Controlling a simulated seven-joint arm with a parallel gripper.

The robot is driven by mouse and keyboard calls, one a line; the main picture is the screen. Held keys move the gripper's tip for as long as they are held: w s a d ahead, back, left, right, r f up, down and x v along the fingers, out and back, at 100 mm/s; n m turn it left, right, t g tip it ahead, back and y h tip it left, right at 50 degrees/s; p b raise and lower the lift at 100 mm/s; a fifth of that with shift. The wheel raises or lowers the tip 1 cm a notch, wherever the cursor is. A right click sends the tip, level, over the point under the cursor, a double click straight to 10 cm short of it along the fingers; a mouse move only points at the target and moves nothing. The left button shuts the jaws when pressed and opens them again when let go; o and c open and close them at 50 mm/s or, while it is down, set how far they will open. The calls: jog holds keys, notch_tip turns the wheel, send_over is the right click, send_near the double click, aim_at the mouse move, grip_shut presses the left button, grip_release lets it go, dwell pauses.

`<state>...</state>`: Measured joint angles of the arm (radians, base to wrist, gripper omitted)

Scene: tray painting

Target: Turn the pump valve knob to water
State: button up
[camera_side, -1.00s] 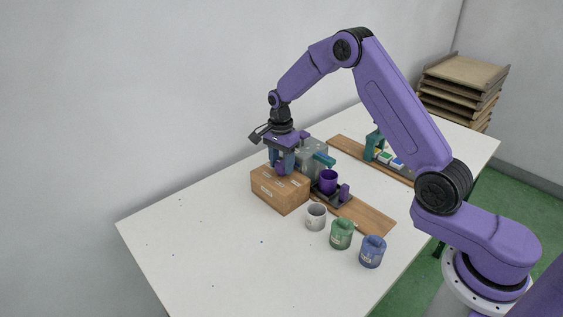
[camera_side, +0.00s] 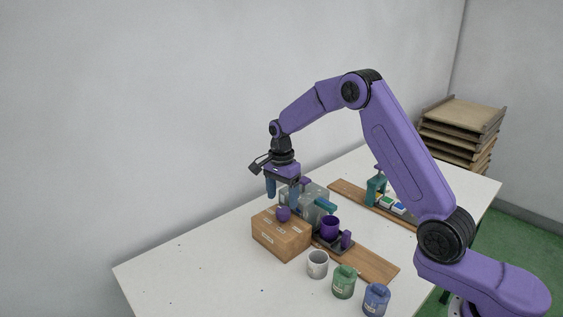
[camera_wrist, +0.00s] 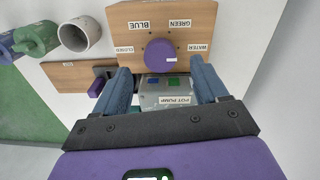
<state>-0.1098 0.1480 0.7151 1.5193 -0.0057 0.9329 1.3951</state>
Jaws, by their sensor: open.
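The valve knob (camera_side: 283,214) is a round purple knob on top of a brown wooden box (camera_side: 275,240). In the wrist view the knob (camera_wrist: 161,56) has a white mark on its right side, toward the WATER label (camera_wrist: 197,47) and slightly below it. The CLOSED label (camera_wrist: 124,49) is at left, with BLUE (camera_wrist: 139,26) and GREEN (camera_wrist: 180,23) above. My gripper (camera_side: 283,203) is open and empty, with its blue fingers above the knob and apart from it. The fingers also show in the wrist view (camera_wrist: 160,78).
A grey unit labelled POT PUMP (camera_wrist: 170,99) stands beside the box. A purple cup (camera_side: 330,227) sits on a dark holder nearby. White (camera_side: 317,264), green (camera_side: 344,281) and blue (camera_side: 376,299) pots stand in front. The table's left side is mostly clear.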

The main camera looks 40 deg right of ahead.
aim_at(281, 210)
notch_tip(281, 210, up, 13)
jog(key=shift+w, duration=0.15)
jog(key=shift+a+f, duration=0.1)
jog(key=shift+a, duration=0.05)
jog(key=s+a+n, duration=0.5)
jog(key=s+n, duration=0.2)
jog(key=s, duration=0.1)
jog(key=s+a+n, duration=0.6)
jog(key=s+n, duration=0.1)
jog(key=s, duration=0.1)
jog(key=s+d+f+n, duration=0.2)
jog(key=s+n, duration=0.5)
jog(key=s, duration=0.5)
jog(key=s+d+f+n, duration=0.1)
jog(key=s+d+n, duration=0.2)
jog(key=s+n, duration=0.5)
jog(key=s, duration=0.4)
jog(key=shift+s+d+f, duration=0.35)
